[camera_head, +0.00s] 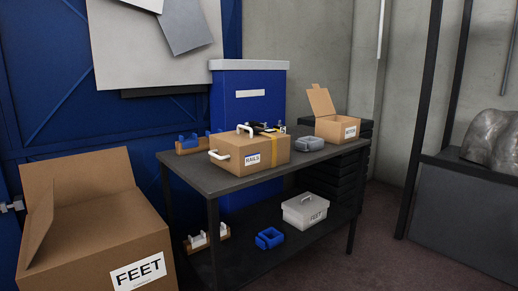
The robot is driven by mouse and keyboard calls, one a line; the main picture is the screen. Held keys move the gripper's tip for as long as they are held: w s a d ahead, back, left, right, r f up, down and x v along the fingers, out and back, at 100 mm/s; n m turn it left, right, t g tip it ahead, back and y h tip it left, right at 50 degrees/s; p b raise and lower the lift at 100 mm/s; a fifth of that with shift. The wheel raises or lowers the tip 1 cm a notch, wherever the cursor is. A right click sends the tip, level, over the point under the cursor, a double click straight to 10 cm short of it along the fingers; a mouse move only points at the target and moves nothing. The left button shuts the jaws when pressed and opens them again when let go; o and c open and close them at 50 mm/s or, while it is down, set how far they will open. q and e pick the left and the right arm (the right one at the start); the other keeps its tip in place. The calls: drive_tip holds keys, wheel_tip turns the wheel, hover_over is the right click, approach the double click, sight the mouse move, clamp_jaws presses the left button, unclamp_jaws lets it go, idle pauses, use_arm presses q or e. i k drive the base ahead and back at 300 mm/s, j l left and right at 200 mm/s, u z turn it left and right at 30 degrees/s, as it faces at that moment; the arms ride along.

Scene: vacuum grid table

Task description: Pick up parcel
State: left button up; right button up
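The likeliest parcel is a closed cardboard box (235,160) labelled "RAILS", with a yellow strip down its side. It rests on the dark table top (205,183). One white handle (219,155) sticks out at its left end and another (245,129) stands at its top edge.
An open "FEET" carton (95,245) stands front left. An open small carton (337,128) and grey bin (310,143) are on the table's right. A blue cabinet (248,95) stands behind.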

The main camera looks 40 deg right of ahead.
sight(245, 151)
drive_tip(key=l+z, duration=0.15)
drive_tip(key=l, duration=0.3)
drive_tip(key=l+z, duration=0.1)
drive_tip(key=l, duration=0.35)
drive_tip(key=i+l+z, duration=0.15)
drive_tip(key=l, duration=0.3)
drive_tip(key=l+z, duration=0.1)
drive_tip(key=l, duration=0.35)
drive_tip(key=i+l+z, duration=0.15)
drive_tip(key=l, duration=0.25)
